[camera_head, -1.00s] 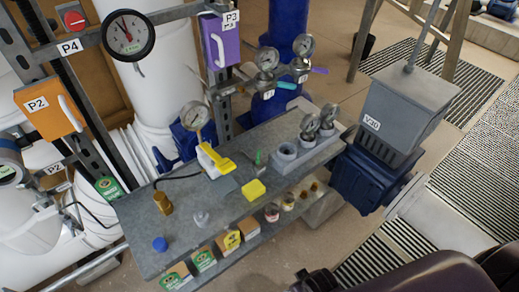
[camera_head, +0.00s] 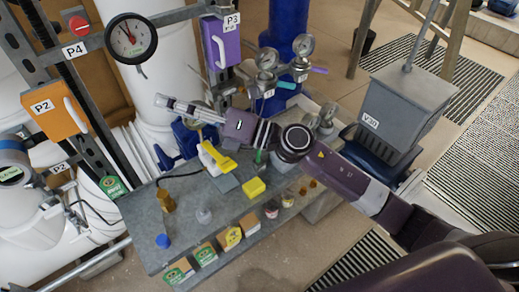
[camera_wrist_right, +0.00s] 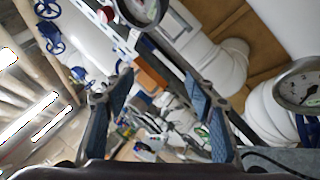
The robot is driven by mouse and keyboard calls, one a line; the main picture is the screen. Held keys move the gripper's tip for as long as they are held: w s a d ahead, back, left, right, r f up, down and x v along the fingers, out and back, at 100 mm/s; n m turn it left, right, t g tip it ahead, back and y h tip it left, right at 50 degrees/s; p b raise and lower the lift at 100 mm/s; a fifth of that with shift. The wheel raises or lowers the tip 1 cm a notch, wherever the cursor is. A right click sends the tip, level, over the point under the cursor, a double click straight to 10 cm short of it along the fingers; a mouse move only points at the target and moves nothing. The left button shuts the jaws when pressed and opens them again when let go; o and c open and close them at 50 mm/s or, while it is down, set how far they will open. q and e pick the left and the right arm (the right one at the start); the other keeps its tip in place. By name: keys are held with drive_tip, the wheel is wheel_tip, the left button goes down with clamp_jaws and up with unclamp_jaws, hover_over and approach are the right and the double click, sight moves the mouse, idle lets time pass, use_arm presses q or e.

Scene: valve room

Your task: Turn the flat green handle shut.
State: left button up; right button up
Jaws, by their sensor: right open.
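A flat teal-green handle (camera_head: 287,85) sticks out to the right under a gauge on the pipework in front of the blue column. A small upright green piece (camera_head: 258,157) stands on the grey bench, partly behind my right arm. My right gripper (camera_head: 178,106) reaches in from the right above the bench, its fingers pointing left, to the left of the teal-green handle and apart from it. In the wrist view the right gripper (camera_wrist_right: 158,82) has its two fingers spread with nothing between them. I cannot make out a green handle there. My left gripper is not in view.
The grey bench (camera_head: 215,230) holds a yellow-handled valve (camera_head: 215,160), a yellow block (camera_head: 253,187) and small fittings. A purple handle (camera_head: 319,70) sits beside the teal-green one. A grey box (camera_head: 400,105) stands right.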

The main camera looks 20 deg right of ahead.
wheel_tip(320, 180, down, 7)
drive_tip(key=n+g+h, duration=0.2)
drive_tip(key=n+g, duration=0.4)
drive_tip(key=n, duration=0.1)
drive_tip(key=n+g+h, duration=0.2)
drive_tip(key=n+h, duration=0.2)
drive_tip(key=h, duration=0.8)
approach(258, 153)
drive_tip(key=f, duration=0.1)
drive_tip(key=p+x, duration=0.3)
drive_tip(key=x, duration=0.4)
drive_tip(key=shift+w+a, duration=0.1)
drive_tip(key=shift+w, duration=0.1)
drive_tip(key=shift+a+f, duration=0.1)
drive_tip(key=shift+f, duration=0.2)
drive_tip(key=c, duration=1.2)
drive_tip(key=shift+o, duration=0.2)
drive_tip(key=shift+y, duration=0.3)
